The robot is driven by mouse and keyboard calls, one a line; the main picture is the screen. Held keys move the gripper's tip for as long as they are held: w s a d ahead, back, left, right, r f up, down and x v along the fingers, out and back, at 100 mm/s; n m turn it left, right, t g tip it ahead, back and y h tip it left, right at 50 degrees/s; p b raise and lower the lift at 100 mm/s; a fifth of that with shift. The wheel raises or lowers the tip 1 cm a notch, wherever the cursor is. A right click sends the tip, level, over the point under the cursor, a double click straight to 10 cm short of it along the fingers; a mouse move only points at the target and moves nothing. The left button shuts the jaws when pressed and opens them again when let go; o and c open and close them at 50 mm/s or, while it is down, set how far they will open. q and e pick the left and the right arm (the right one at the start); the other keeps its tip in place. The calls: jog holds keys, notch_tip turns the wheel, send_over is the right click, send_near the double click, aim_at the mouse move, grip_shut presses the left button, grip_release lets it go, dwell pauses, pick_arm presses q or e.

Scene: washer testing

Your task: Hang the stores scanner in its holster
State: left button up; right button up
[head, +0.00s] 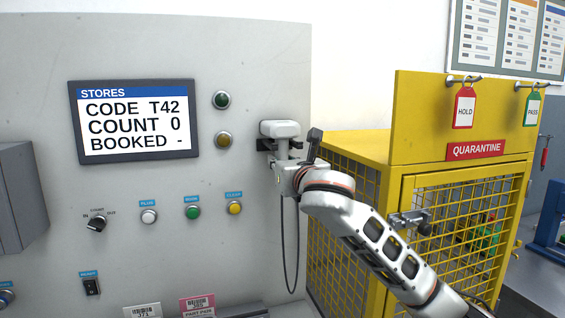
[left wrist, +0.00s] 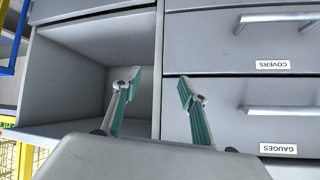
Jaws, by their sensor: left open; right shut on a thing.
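The stores scanner (head: 280,129), with a white head, is at the right side of the grey stores panel in the head view. My right gripper (head: 281,158) is shut on it, just below its head, and hides most of its handle. A dark bracket, seemingly the holster (head: 263,145), shows just beneath and behind the head. I cannot tell whether the scanner rests in it. A dark cable (head: 285,250) hangs below in a loop. My left gripper (left wrist: 160,82) is open and empty in the left wrist view, in front of grey drawers and an open compartment.
The stores screen (head: 135,121) reads code T42, count 0. Buttons and a knob (head: 97,223) are on the panel. A yellow quarantine cage (head: 350,147) stands close right of my right arm. Drawers labelled COVERS (left wrist: 230,55) and GAUGES (left wrist: 215,105) are near my left gripper.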

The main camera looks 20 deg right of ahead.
dwell(0.9)
jog(key=shift+f, duration=0.5)
jog(key=o, duration=1.2)
